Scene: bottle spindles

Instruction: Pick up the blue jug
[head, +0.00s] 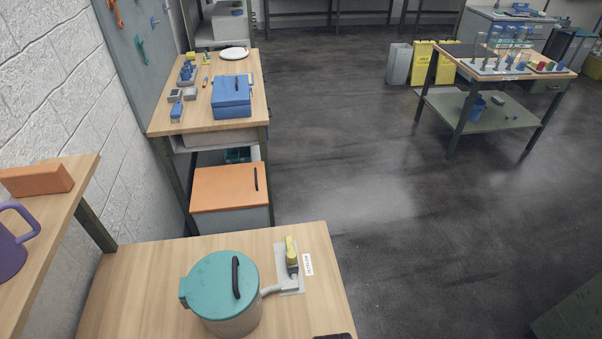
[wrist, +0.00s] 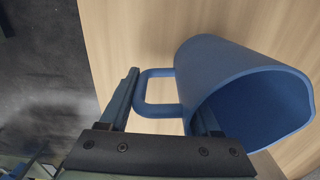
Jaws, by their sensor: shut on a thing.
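The blue jug (wrist: 215,75) shows in the wrist view, right of centre, with its open mouth facing the lower right of the picture. Its loop handle (wrist: 152,74) points left. My gripper (wrist: 165,95) is shut on the jug at its handle side, one finger along the outer left of the handle and the other against the jug by its rim. The tip of the right finger is hard to make out. I do not see the blue jug or my gripper's fingers in the head view.
A wooden surface (wrist: 130,30) lies behind the jug. In the head view, a teal-lidded pot (head: 222,285) and a yellow-handled tool (head: 291,255) are on the near table (head: 130,290). A purple jug (head: 10,250) and orange brick (head: 38,179) sit on the left shelf.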

